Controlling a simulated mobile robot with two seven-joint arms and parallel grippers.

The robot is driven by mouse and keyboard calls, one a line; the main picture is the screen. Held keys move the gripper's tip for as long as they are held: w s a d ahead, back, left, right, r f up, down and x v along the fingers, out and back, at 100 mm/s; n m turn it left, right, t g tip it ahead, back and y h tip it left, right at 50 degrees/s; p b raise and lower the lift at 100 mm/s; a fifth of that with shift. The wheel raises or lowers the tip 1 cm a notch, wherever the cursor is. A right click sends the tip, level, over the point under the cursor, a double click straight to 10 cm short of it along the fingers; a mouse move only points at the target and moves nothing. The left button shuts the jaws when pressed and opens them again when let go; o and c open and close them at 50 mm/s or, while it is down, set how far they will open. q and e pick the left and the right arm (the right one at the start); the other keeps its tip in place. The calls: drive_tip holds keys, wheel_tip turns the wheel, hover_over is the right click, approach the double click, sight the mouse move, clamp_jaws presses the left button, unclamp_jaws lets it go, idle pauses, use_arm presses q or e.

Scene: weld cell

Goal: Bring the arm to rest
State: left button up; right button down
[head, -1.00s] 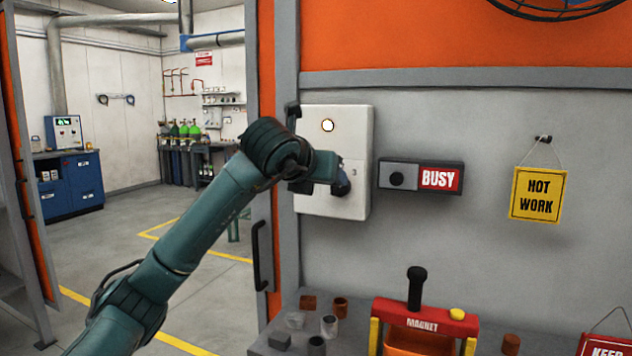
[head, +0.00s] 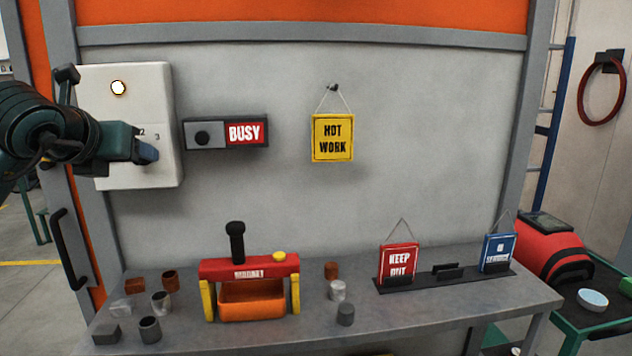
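My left arm comes in at the left edge. Its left gripper (head: 128,144) is at the front of a white wall box (head: 118,88), beside a blue-grey knob (head: 148,153) with the numbers 2 and 3 printed near it. The gripper and wrist cover part of the box. The fingers are too hidden to tell whether they are open or shut, or whether they touch the knob. A round pale lamp on the box looks lit. My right gripper is not in view.
Right of the box are a BUSY slider sign (head: 227,133) and a hanging HOT WORK sign (head: 333,138). The bench (head: 420,318) below holds a red-and-yellow magnet carrier (head: 249,268), several small cylinders and blocks, and a rack with KEEP OUT (head: 398,262) and blue (head: 498,252) signs.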

use_arm(q)
drive_tip(key=d+f+m+g+h, duration=0.35)
drive_tip(key=d+f+h, duration=0.55)
drive_tip(key=d+f, duration=0.45)
drive_tip(key=s+d+f+n+g+h+p, duration=0.1)
drive_tip(key=s+d+f+n+h, duration=0.1)
drive_tip(key=s+d+h, duration=0.4)
drive_tip(key=s+d+f+n+h+p, duration=0.1)
drive_tip(key=s+d+f+n+h, duration=0.15)
drive_tip(key=d+h, duration=0.35)
drive_tip(key=s+a+f+n+t+y+p, duration=0.15)
drive_tip(key=f+n+t+y, duration=0.4)
drive_tip(key=n, duration=0.55)
drive_tip(key=s+a+f+n+t+y, duration=0.1)
drive_tip(key=a+f+n+t+y, duration=0.2)
drive_tip(key=f+n+y, duration=0.7)
drive_tip(key=s+f+n+g, duration=0.6)
drive_tip(key=s+f+n, duration=0.3)
drive_tip(key=s+f, duration=0.4)
wheel_tip(320, 180, down, 2)
drive_tip(key=shift+s+a+n, duration=0.2)
drive_tip(key=shift+s+n, duration=0.05)
drive_tip(key=shift+n, duration=0.05)
drive_tip(key=shift+y, duration=0.25)
